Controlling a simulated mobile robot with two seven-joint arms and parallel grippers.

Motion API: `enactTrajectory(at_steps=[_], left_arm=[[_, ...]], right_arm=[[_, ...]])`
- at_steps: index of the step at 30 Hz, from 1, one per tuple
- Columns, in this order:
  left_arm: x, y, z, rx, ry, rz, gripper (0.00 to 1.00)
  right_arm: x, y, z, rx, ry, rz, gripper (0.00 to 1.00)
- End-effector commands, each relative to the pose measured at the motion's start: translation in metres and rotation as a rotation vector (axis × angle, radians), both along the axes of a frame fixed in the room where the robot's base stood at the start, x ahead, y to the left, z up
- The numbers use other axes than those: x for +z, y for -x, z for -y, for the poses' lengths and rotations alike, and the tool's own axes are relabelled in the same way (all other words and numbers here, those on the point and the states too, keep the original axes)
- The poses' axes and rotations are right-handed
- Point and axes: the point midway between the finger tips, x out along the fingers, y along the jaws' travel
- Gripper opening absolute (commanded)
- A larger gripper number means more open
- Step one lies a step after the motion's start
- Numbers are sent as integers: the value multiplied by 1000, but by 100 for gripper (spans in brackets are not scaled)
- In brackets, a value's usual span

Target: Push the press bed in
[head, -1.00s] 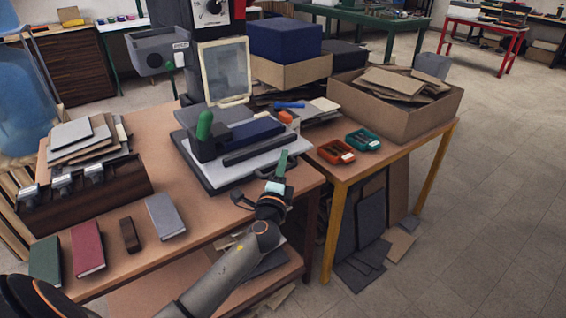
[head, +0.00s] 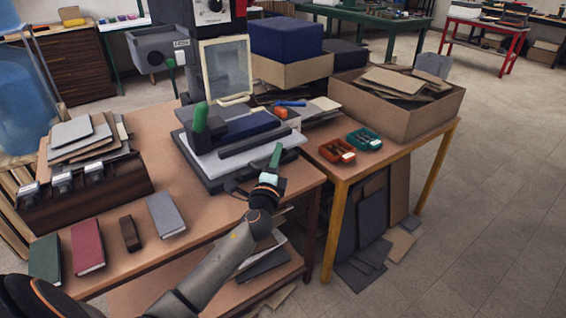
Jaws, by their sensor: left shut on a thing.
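The press bed (head: 238,157) is a pale flat slab on the dark base of the press, at the middle of the table in the head view. A dark blue item (head: 250,127) and a block with an upright green handle (head: 200,118) sit over it. My left gripper (head: 273,168) is at the bed's front right edge, shut, seemingly on the bed's dark front handle; the fingers and wrist hide most of that contact. My right gripper is not in view.
A framed pale screen (head: 226,70) stands behind the bed. Red (head: 336,151) and teal (head: 364,140) trays and a cardboard box (head: 405,115) lie to the right. Several books, including a red one (head: 87,247), lie at the front left. The table between is clear.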

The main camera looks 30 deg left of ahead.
Motion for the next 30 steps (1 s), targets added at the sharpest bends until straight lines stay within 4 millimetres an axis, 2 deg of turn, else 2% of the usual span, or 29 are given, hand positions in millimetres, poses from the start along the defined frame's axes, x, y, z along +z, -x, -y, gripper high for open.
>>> enactTrajectory(at_steps=[1,3,10,11,16,30], left_arm=[[9,-4,-8,-2,-13,18,0],[10,-7,-14,-3,-11,19,0],[11,-7,-14,-2,-9,18,0],[11,-7,-14,-2,-9,18,29],[9,-7,-14,-2,-7,16,46],[4,-6,-14,-1,0,8,46]], right_arm=[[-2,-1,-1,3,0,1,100],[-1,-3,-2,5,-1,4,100],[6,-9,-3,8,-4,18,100],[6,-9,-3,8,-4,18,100],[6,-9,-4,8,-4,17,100],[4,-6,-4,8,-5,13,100]])
